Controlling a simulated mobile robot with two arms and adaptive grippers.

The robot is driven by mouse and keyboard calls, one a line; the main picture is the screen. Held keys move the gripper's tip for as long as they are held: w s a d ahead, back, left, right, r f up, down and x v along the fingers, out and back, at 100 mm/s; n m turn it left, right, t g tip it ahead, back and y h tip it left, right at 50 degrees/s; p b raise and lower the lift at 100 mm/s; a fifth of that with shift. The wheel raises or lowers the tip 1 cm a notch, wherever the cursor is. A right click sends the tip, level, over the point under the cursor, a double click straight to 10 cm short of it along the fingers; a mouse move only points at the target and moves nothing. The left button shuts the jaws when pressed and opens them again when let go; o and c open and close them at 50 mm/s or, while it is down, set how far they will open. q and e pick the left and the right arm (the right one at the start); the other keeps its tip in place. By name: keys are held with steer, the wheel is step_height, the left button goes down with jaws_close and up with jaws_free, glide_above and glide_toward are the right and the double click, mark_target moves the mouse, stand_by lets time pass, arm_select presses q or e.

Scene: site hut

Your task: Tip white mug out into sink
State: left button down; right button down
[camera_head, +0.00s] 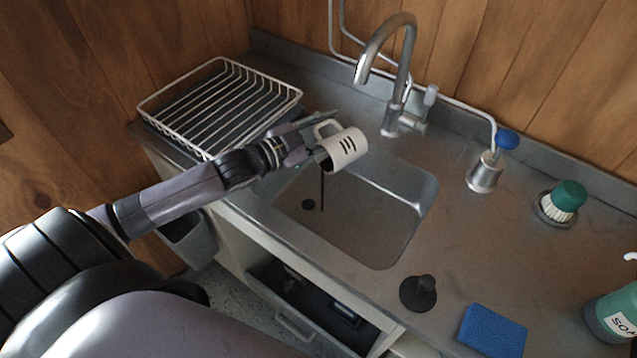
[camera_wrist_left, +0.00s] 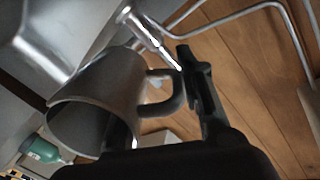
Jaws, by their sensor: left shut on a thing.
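The white mug (camera_head: 345,149) with dark marks on its side is tipped over the sink (camera_head: 372,228), its mouth facing down and to the left. A thin dark stream (camera_head: 322,190) falls from its mouth into the basin. My left gripper (camera_head: 306,146) is shut on the mug at its handle side; exactly how the fingers grip it is partly hidden. In the left wrist view the mug (camera_wrist_left: 95,95) looks grey in shadow, with its handle by the finger. My right gripper is not in view.
A wire dish rack (camera_head: 215,105) stands left of the sink and the tap (camera_head: 392,70) behind it.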

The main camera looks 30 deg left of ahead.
arm_select(q)
steer(key=shift+s+a+r+t+h+b, duration=0.15)
steer(key=shift+s+r+t+b, duration=0.1)
steer(key=shift+r+t, duration=0.25)
steer(key=shift+s+r+t+h+b, duration=0.2)
steer(key=shift+r+t, duration=0.1)
steer(key=shift+r, duration=0.25)
